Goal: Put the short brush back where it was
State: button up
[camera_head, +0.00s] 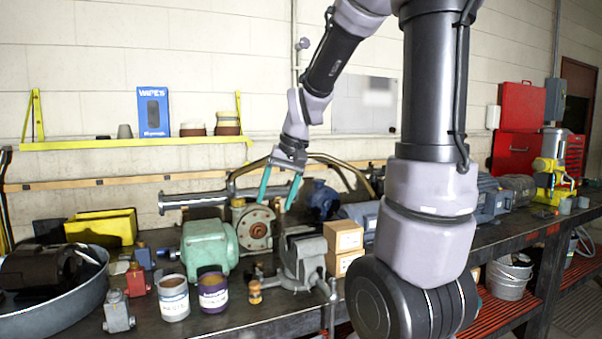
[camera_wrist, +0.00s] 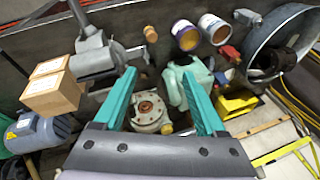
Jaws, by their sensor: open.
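I cannot make out a short brush for sure in either view. My gripper (camera_head: 277,205) is open over the workbench, above a round grey flange (camera_head: 255,228) beside a green motor (camera_head: 208,248). In the wrist view nothing shows held between the teal fingers (camera_wrist: 159,72); the flange (camera_wrist: 150,110) lies below them and the green motor (camera_wrist: 180,82) is partly behind the right finger. A white can (camera_head: 173,299) and a purple can (camera_head: 212,293) stand at the bench's front; in the wrist view the purple can (camera_wrist: 185,36) and white can (camera_wrist: 215,29) are near the top.
A grey vise (camera_head: 302,258) and stacked cartons (camera_head: 343,236) stand right of the flange. A metal basin (camera_head: 60,308) holds a dark part at left. A yellow bin (camera_head: 103,228) is behind it. A yellow shelf (camera_head: 130,143) is on the wall. The bench is crowded.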

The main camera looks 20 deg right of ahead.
jog(key=s+r+t, duration=0.2)
jog(key=s+r, duration=0.2)
jog(key=s, duration=0.3)
jog(key=s+d+r+m+t, duration=0.1)
jog(key=s+r+t, duration=0.1)
jog(key=s+r, duration=0.3)
jog(key=shift+s+d+r+m+h, duration=0.2)
jog(key=shift+s+m+h, duration=0.1)
jog(key=shift+s, duration=0.85)
